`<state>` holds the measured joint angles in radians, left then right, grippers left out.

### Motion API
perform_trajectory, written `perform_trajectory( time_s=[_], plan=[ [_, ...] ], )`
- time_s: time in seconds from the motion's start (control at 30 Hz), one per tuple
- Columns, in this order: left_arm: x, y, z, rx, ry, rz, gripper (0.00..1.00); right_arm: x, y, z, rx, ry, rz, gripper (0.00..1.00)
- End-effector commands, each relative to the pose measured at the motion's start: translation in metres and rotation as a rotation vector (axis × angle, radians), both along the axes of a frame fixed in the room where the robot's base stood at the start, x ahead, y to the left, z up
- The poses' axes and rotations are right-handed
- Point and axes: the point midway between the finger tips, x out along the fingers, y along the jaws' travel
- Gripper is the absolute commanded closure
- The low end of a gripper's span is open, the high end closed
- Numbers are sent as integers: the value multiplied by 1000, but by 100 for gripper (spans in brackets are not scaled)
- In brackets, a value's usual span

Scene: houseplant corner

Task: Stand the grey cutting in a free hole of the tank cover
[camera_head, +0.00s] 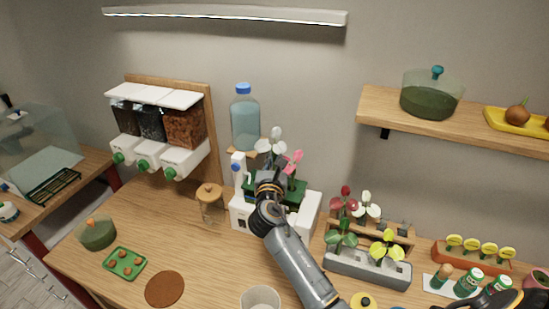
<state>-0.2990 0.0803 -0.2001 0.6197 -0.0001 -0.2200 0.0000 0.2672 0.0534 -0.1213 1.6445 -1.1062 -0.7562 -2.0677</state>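The grey cutting (271,143), pale with several leaves, stands upright over the left part of the tank cover. The green tank cover (297,190) lies on a white tank (304,219) at the back of the table. A pink cutting (292,161) stands in the cover just right of the grey one. My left gripper (268,177) is at the cover, directly below the grey leaves, and appears shut on its stem. The gripper hides the stem's foot and the holes there. A dark part of my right arm shows at the bottom right corner; its fingertips are not visible.
Red and white cuttings stand in a wooden rack (400,232) right of the tank, behind a grey planter (368,268) with green and yellow plants. A corked jar (210,204) stands left of the tank, a blue-capped bottle (244,120) behind it.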

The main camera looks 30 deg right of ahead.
Motion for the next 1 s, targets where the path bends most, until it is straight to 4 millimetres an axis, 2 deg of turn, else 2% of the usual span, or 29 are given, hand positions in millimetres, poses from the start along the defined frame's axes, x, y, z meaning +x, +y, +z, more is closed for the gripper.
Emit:
perform_trajectory(
  time_s=[1.0],
  plan=[
    [-1,0,-17,0,2,0,13,0,0,-26,-1,0,0,100]
  ],
)
